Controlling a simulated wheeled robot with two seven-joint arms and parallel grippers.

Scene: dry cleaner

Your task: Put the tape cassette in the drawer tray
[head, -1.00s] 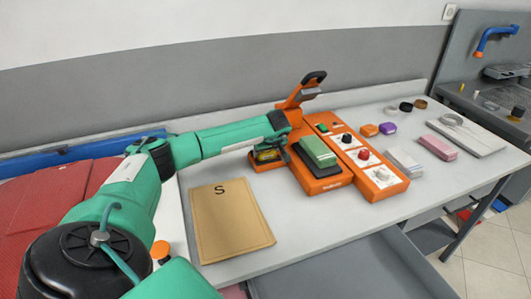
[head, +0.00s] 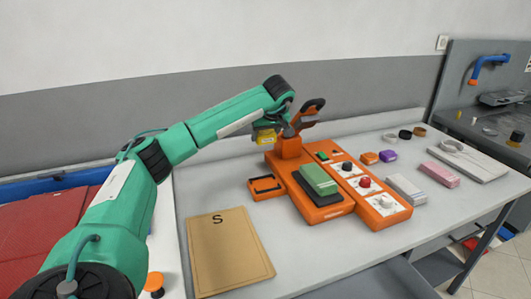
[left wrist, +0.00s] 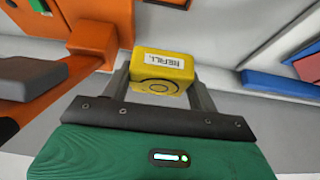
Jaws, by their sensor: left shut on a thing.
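The yellow tape cassette (head: 264,138) is between the fingers of my left gripper (head: 272,128), up in the air beside the orange press machine (head: 320,212). In the left wrist view the cassette (left wrist: 162,72) shows a "REFILL" label and a ring mark, and the fingers of my left gripper (left wrist: 160,88) close on its two sides. A small orange drawer tray (head: 266,187) with a dark recess sticks out at the machine's left side, below the cassette and apart from it. The recess looks empty. My right gripper is not in view.
The machine's lever (head: 305,115) rises just right of my left gripper. A green pad (head: 318,179) lies on the machine. A brown envelope marked S (head: 229,255) lies in front. Pink and white stacks (head: 438,174) lie to the right. The table between them is partly clear.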

